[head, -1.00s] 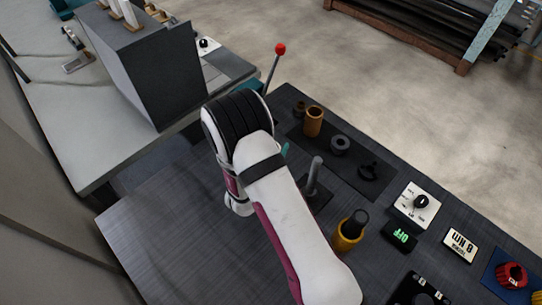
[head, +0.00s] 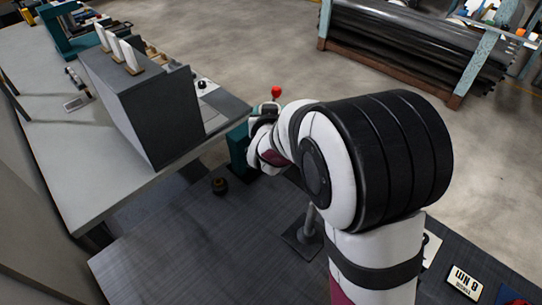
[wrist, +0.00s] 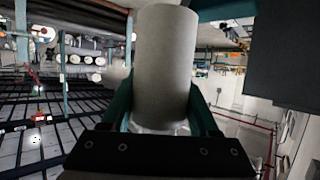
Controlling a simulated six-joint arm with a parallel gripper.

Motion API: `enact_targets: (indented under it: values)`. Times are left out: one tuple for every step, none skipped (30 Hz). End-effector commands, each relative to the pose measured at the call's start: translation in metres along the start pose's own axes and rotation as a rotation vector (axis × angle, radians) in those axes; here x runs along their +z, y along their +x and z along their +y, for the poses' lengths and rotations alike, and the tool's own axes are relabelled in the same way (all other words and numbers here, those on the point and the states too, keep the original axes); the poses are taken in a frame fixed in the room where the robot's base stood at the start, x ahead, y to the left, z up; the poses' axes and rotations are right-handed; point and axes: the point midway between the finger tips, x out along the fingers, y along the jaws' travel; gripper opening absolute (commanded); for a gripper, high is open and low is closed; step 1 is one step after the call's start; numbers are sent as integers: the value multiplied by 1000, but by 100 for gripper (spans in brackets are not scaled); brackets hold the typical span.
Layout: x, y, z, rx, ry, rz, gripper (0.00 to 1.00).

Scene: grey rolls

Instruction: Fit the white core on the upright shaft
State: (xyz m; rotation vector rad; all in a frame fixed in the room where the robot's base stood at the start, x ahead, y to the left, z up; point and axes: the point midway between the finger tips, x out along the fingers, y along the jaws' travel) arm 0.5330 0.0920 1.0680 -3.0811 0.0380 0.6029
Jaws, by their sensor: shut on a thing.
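The white core (wrist: 165,50) shows in the wrist view as a smooth pale grey cylinder, standing out beyond my fingers. My gripper (wrist: 161,108) is shut on it, with one teal finger on each side. In the head view the upright shaft (head: 308,226) is a grey post on a dark square base on the table. My arm hides part of the surroundings of the shaft. My wrist is beyond and left of the shaft in the head view, by the red-knobbed lever. The core cannot be made out in the head view.
A dark grey box (head: 150,110) stands on the pale bench at left. The red lever knob (head: 276,92) is close to my wrist. A small dark round piece (head: 219,185) lies on the dark table (head: 185,245). The table's left part is clear.

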Motion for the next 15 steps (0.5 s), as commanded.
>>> enact_targets:
  values:
    - [-19,-2,2,-46,-18,6,5]
    - [-27,-3,2,-77,-31,3,5]
    - [-36,-5,1,-114,-47,3,5]
    - [-41,-7,0,-139,-56,2,5]
    - [-46,-8,0,-161,-65,0,5]
    - [-52,-11,-1,-190,-76,0,5]
    - [-55,-12,-1,-211,-85,0,5]
    - [-59,-14,-1,-230,-92,-1,5]
    - [-63,-17,-2,-255,-103,0,5]
    - [-66,-19,-1,-273,-112,-2,5]
    - [-69,-21,-2,-293,-120,0,5]
    - [-73,-24,-2,-318,-131,-1,5]
    - [-76,-26,-2,-340,-140,2,5]
    - [-78,-29,-2,-361,-150,0,5]
    - [-81,-33,-2,-396,-164,1,5]
